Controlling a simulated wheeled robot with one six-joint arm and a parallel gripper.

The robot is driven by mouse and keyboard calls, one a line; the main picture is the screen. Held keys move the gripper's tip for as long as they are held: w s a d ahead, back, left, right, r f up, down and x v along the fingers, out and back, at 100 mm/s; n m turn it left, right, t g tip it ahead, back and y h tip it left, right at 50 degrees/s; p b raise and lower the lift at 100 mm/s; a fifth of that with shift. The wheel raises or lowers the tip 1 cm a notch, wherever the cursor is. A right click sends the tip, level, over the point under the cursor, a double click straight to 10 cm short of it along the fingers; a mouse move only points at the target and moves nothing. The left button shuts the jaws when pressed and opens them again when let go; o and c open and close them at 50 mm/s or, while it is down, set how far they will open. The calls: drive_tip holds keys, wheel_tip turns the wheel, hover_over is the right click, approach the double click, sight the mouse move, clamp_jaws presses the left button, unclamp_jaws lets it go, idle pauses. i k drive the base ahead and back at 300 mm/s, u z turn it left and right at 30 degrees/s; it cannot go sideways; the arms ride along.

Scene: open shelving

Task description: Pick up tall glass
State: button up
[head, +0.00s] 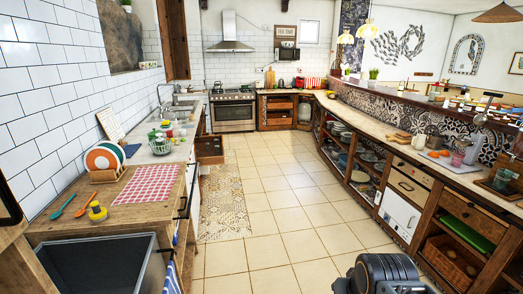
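I cannot make out a tall glass for sure in the head view. Small items (170,130) crowd the left counter near the sink, too small to tell apart. A small pinkish, cup-like item (457,159) stands on the right counter among other kitchenware. A black part of my own body shows at the bottom edge, right of centre. My gripper's fingers are not in view.
The tiled floor (265,205) is clear between the left counter (60,228) and the right counter (385,138). A patterned rug (224,208) lies along the left side. A stove (233,112) stands at the far end. A grey bin (90,262) is at lower left.

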sight(181, 114)
drive_tip(key=z, duration=0.05)
drive_tip(key=i, duration=2.35)
drive_tip(key=u, duration=0.9)
drive_tip(key=i, duration=2)
drive_tip(key=z, duration=0.05)
drive_tip(key=k, duration=0.95)
drive_tip(key=z, duration=0.75)
drive_tip(key=i, duration=2.3)
drive_tip(key=u, duration=1.1)
drive_tip(key=i, duration=1.15)
drive_tip(key=u, duration=1.8)
drive_tip(key=i, duration=0.75)
drive_tip(key=u, duration=0.75)
